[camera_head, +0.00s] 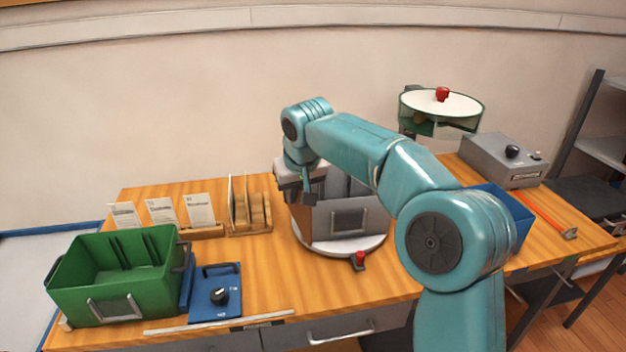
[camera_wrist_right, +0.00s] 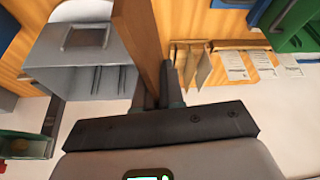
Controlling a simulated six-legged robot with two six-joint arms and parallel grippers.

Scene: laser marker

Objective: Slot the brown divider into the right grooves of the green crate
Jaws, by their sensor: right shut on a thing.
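The green crate (camera_head: 112,292) stands at the front left of the table, open at the top, with upright grooves on its inner back wall. My right gripper (camera_head: 308,198) is beside the grey crate near the table's middle. In the right wrist view, the gripper (camera_wrist_right: 158,98) is shut on the brown divider (camera_wrist_right: 138,38), a thin wooden board extending away from the fingers. In the head view, a brown strip of the divider (camera_head: 300,222) shows below the gripper at the grey crate's left side; the rest is hidden. My left gripper is out of view.
The grey crate (camera_head: 350,218) sits on a round white turntable (camera_head: 345,249). A wooden rack (camera_head: 250,226) holding boards and several white cards (camera_head: 162,210) stand between the crates at the back. A blue panel with a black knob (camera_head: 216,290) lies beside the green crate.

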